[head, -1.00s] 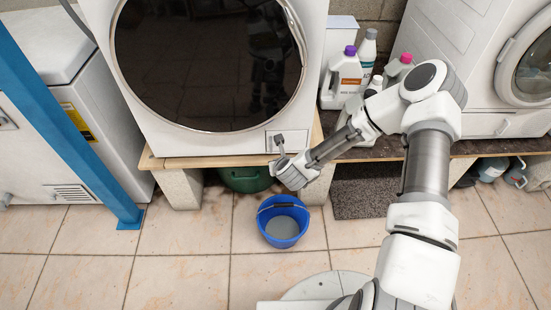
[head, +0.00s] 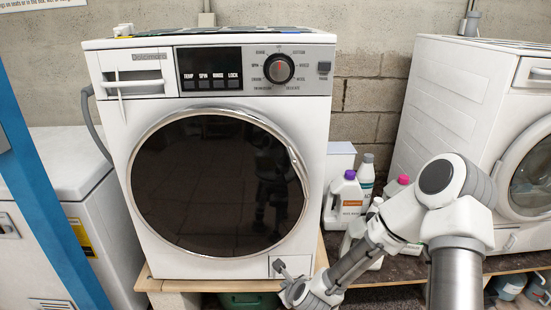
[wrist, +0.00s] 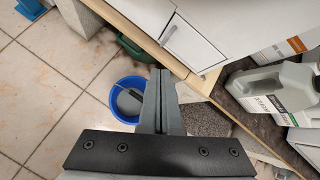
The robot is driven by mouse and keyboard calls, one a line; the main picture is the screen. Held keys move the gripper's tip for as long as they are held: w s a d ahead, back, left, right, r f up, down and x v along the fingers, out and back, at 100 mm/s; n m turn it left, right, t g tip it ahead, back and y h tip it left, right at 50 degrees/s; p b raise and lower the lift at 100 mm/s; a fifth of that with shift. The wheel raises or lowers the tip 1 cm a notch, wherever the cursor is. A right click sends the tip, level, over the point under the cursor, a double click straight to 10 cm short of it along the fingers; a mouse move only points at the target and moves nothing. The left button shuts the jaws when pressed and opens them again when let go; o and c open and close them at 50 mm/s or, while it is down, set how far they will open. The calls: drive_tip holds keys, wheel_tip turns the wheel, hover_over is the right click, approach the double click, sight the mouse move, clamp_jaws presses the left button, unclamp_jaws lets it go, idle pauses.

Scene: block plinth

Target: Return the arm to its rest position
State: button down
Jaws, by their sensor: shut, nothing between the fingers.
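My gripper (head: 287,284) is at the bottom of the head view, just below the lower right corner of the white washing machine (head: 136,200). Part of it is cut off by the picture's edge. In the wrist view its two fingers (wrist: 158,76) lie together, with nothing between them. My arm reaches in from the lower right of the head view, bent at a raised elbow. A small flap with a grey handle (wrist: 170,33) on the machine's lower front is a little beyond the fingertips, apparently apart from them.
A blue bucket (wrist: 126,82) stands on the tiled floor below my gripper. Bottles, one purple-capped (head: 347,195), stand right of the machine behind my arm. A second white machine (head: 440,95) is at the right. A blue post (head: 45,190) crosses the left side.

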drive_tip(key=s+d+r+n+g+h, duration=0.1)
drive_tip(key=s+d+r+n, duration=0.2)
drive_tip(key=r+n, duration=0.65)
drive_tip(key=s+d+r+n+g, duration=0.1)
drive_tip(key=s+d+r+n, duration=0.2)
drive_tip(key=r+n, duration=0.65)
drive_tip(key=s+d+r+n+h, duration=0.1)
drive_tip(key=s+d+r+n, duration=0.2)
drive_tip(key=s+r+n, duration=0.5)
drive_tip(key=s+d+r+n, duration=0.2)
drive_tip(key=s+r, duration=0.5)
drive_tip(key=s, duration=0.4)
wheel_tip(320, 180, up, 21)
drive_tip(key=g+p, duration=0.1)
drive_tip(key=p, duration=2)
drive_tip(key=shift+w+f, duration=0.1)
